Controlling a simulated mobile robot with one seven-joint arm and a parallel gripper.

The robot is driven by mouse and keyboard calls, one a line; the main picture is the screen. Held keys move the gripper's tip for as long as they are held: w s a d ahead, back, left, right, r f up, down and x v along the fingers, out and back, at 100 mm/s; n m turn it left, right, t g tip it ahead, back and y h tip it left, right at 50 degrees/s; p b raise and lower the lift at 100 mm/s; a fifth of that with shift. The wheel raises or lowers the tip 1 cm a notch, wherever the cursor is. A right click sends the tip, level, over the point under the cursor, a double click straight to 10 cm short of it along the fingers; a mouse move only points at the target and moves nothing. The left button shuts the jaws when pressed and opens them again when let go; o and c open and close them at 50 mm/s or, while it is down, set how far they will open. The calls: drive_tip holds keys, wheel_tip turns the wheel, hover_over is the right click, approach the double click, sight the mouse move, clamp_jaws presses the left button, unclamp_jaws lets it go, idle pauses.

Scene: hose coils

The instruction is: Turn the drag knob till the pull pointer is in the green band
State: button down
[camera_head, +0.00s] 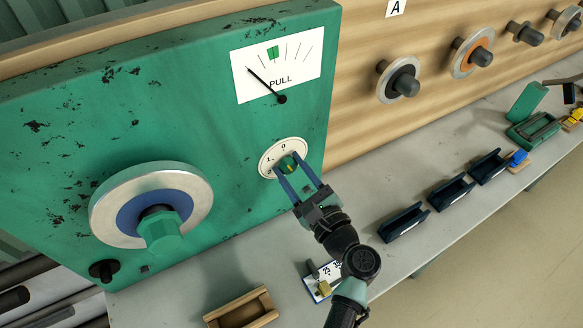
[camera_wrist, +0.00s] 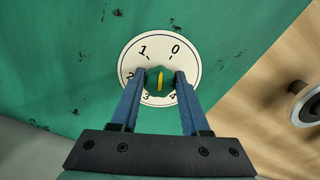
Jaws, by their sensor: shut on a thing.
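The drag knob (camera_head: 286,164) is a small green knob with a yellow mark, at the centre of a round white dial (camera_head: 268,160) numbered from 0 to 4 on the green panel. In the wrist view the knob (camera_wrist: 160,80) sits between my blue fingers, its yellow line near upright in the picture. My gripper (camera_head: 289,167) is shut on the knob; its fingers hide part of the dial. The pull gauge (camera_head: 300,58) is a white plate above the dial. Its black pointer (camera_head: 265,83) leans to the upper left, left of and apart from the green band (camera_head: 273,54).
A large blue-and-silver reel (camera_head: 105,215) with a green hub is on the panel's left. Hose coils (camera_head: 384,84) hang on the wooden wall at right. Dark blue trays (camera_head: 403,222), a wooden box (camera_head: 240,310) and a number card (camera_head: 318,285) sit on the grey bench (camera_head: 365,195).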

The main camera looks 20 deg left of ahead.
drive_tip(key=shift+f+n+b, duration=0.1)
drive_tip(key=shift+n+b, duration=0.3)
drive_tip(key=shift+b, duration=0.05)
drive_tip(key=n+b, duration=0.2)
drive_tip(key=n, duration=0.1)
drive_tip(key=shift+s+f+b, duration=0.1)
drive_tip(key=shift+f+b, duration=0.1)
drive_tip(key=shift+b, duration=0.2)
drive_tip(key=n+b, duration=0.4)
drive_tip(key=shift+f, duration=0.15)
drive_tip(key=n+b, duration=0.5)
drive_tip(key=shift+a, duration=0.1)
drive_tip(key=shift+n+b, duration=0.8)
drive_tip(key=shift+n, duration=0.1)
drive_tip(key=shift+c, duration=1.9)
unclamp_jaws()
